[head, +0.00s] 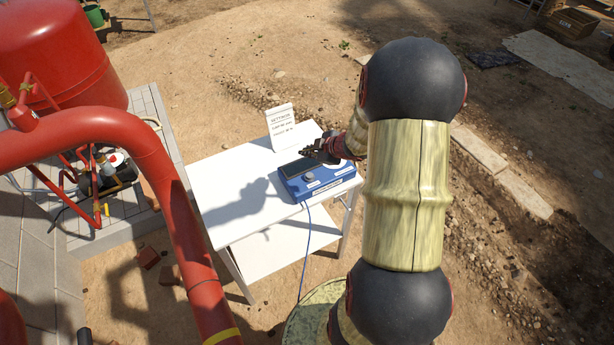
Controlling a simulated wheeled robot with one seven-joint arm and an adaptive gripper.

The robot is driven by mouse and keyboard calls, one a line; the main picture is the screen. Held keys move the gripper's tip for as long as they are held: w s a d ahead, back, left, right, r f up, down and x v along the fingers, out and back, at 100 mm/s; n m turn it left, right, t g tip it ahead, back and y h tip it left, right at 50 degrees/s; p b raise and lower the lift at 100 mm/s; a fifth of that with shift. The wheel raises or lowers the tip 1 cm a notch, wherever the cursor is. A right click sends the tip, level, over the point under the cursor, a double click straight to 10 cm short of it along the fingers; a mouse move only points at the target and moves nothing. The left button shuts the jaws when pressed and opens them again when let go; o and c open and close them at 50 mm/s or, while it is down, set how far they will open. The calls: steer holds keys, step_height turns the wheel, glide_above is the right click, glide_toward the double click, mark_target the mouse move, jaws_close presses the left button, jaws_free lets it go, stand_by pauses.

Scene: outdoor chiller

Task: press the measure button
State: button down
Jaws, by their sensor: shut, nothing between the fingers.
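A blue instrument box (318,184) with a dark screen and a round grey knob or button (309,177) sits on the right part of a white table (229,190). Small labels show on its top and front, too small to read, so I cannot tell which control is the measure button. My gripper (306,151) is shut and empty above the back of the box, pointing left. Whether it touches the box I cannot tell. My arm hides the area right of the gripper.
A white sign (281,127) with printed text stands at the table's back edge, close to my gripper. A blue cable (306,250) hangs from the box's front. A thick red pipe (160,170) and a red tank (62,55) stand left. The table's left part is clear.

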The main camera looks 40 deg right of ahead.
steer(key=shift+f, duration=0.15)
steer(key=b, duration=0.8)
glide_above(308, 177)
step_height(308, 177, down, 7)
steer(key=shift+d+r, duration=0.1)
steer(key=shift+f+b, duration=0.4)
steer(key=shift+f, duration=0.5)
steer(key=shift+f, duration=0.15)
stand_by(0.3)
steer(key=shift+f, duration=0.25)
steer(key=shift+f+b, duration=0.35)
steer(key=shift+f, duration=0.15)
stand_by(0.8)
steer(key=shift+r, duration=0.15)
steer(key=shift+r+p, duration=0.8)
steer(key=shift+p, duration=0.3)
